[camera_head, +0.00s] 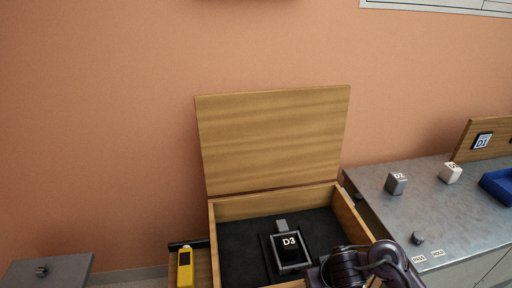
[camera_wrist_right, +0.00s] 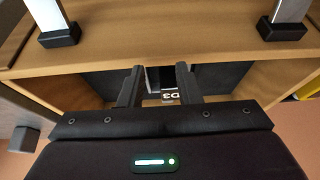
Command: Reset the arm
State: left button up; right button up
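My right gripper (camera_wrist_right: 158,72) shows in the wrist view with its two dark fingers apart, and I see nothing gripped between them. Past the fingers is a dark block labelled D3 (camera_wrist_right: 161,97), partly hidden. In the head view the D3 block (camera_head: 289,243) sits in a grey square frame inside an open wooden box (camera_head: 226,208) with a dark lining. My right arm's dark links cover the box's front right corner in the head view; the fingertips do not show there. My left gripper is in neither view.
The box's lid (camera_head: 272,140) stands open at the back. A yellow device (camera_head: 185,268) is left of the box. On the metal counter (camera_head: 444,219) at right are a D2 block (camera_head: 396,183), a pale block (camera_head: 451,173), a small dark knob (camera_head: 417,238) and a blue tray (camera_head: 498,188).

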jog(key=s+a+r+t, duration=0.1)
jog(key=s+a+r, duration=0.2)
jog(key=s, duration=0.1)
jog(key=s+d+r+g, duration=0.25)
jog(key=s+d, duration=0.35)
jog(key=s, duration=0.4)
notch_tip(320, 180, down, 28)
jog(key=s+f, duration=0.1)
jog(key=s, duration=0.1)
jog(key=s+d+f+g, duration=0.1)
jog(key=s+d+f, duration=0.1)
jog(key=s+f, duration=0.7)
jog(key=s+d+f+g+h, duration=0.1)
jog(key=s+d+f, duration=0.1)
jog(key=s+f, duration=0.8)
jog(key=shift+s, duration=0.65)
jog(key=shift+c, duration=0.3)
